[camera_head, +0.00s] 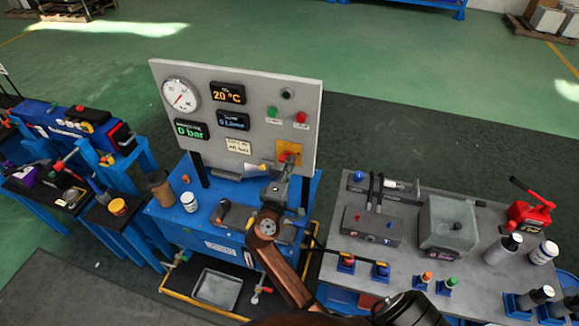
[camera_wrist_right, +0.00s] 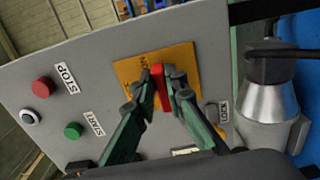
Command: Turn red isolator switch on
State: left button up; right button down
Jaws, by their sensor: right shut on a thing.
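The red isolator switch (camera_head: 289,157) sits on a yellow plate (camera_head: 296,148) at the lower right of the grey panel. In the right wrist view the red switch handle (camera_wrist_right: 159,86) stands between the two fingers of my right gripper (camera_wrist_right: 162,85), which is shut on it. The yellow plate (camera_wrist_right: 180,60) is partly covered by the fingers, and its lettering is only partly readable. In the head view my right arm reaches up from below, and its gripper (camera_head: 284,170) is at the switch. My left gripper is not in view.
The grey panel (camera_head: 240,70) also carries a gauge (camera_head: 180,95), displays, a green button (camera_head: 272,112) and a red STOP button (camera_wrist_right: 43,87). A blue stand (camera_head: 165,220) with a white jar (camera_head: 189,202) lies below. A grey bench (camera_head: 420,270) with tools stands at right.

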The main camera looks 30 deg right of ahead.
dwell(0.5)
jog(key=c, duration=2)
grip_release()
jog(key=shift+o, duration=0.2)
jog(key=shift+r, duration=0.1)
notch_tip(320, 180, up, 9)
jog(key=shift+w+a+r, duration=0.1)
jog(key=shift+a+r, duration=0.05)
jog(key=shift+d+r, duration=0.2)
jog(key=shift+r, duration=0.1)
jog(key=shift+a, duration=0.1)
